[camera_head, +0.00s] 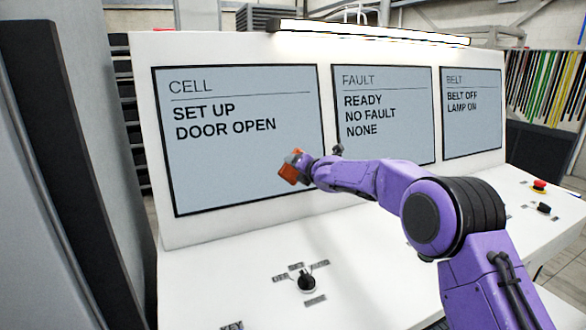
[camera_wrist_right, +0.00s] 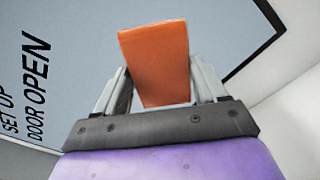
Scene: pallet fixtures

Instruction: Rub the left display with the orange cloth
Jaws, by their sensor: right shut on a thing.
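The left display (camera_head: 240,170) is the large grey-blue screen reading CELL, SET UP, DOOR OPEN, in a black frame on the white console. My right gripper (camera_head: 297,169) is shut on the orange cloth (camera_head: 289,174), in front of the lower right part of this display. In the right wrist view the cloth (camera_wrist_right: 155,60) stands up between the two grey fingers, and the display (camera_wrist_right: 75,60) lies behind it with its text turned sideways. I cannot tell whether the cloth touches the screen. My left gripper is not in view.
The middle display (camera_head: 390,135) and right display (camera_head: 473,120) are beside it. A black knob (camera_head: 306,281) sits on the console's sloping front (camera_head: 220,270). A red button (camera_head: 539,186) is at the far right. A tall grey panel (camera_head: 85,120) stands at the left.

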